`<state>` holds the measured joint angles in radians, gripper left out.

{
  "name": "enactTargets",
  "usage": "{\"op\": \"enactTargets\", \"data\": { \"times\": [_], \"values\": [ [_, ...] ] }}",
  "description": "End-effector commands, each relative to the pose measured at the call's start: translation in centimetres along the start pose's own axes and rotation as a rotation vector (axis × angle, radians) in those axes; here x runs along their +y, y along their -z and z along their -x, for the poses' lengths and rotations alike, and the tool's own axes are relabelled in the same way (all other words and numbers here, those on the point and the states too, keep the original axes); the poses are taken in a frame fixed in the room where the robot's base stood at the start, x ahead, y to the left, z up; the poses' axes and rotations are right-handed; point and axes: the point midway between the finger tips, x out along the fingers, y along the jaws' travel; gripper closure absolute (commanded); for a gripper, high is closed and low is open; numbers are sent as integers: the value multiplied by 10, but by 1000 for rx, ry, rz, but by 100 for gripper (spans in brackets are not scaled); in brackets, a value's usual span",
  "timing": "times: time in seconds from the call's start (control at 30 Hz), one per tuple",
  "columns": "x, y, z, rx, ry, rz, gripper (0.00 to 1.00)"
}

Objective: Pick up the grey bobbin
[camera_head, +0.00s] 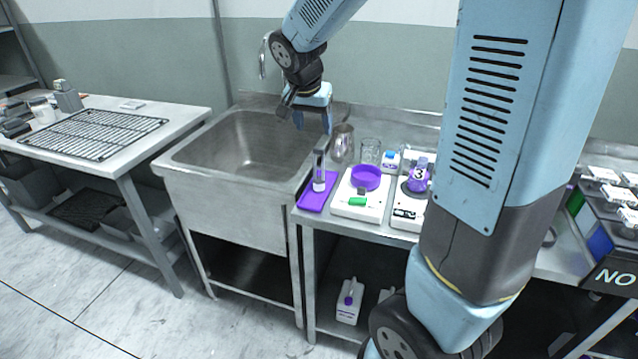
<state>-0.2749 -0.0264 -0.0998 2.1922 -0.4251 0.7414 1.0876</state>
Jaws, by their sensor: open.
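My gripper (312,122) hangs open and empty over the right rear part of the sink, with its blue fingers pointing down. I cannot pick out the grey bobbin for certain. A small grey object (69,100) stands at the back of the left table, behind the wire rack, but it is too small to identify as a bobbin. My gripper is far to the right of it. My arm hides part of the right counter.
The steel sink (180,160) stands between the left table (190,112) and the right counter (310,219). The left table bears a wire rack (95,134). The counter holds a purple tray (311,202), a white scale (345,208), a metal jug (343,145) and a glass beaker (371,150).

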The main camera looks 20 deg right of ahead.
Motion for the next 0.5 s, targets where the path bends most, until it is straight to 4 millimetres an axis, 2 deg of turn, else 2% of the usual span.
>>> {"op": "enactTargets", "data": {
  "times": [0.3,0.5],
  "values": [
    [1,-1,-54,-3,-3,1,36],
    [1,0,-73,-1,-2,1,36]
  ]
}}
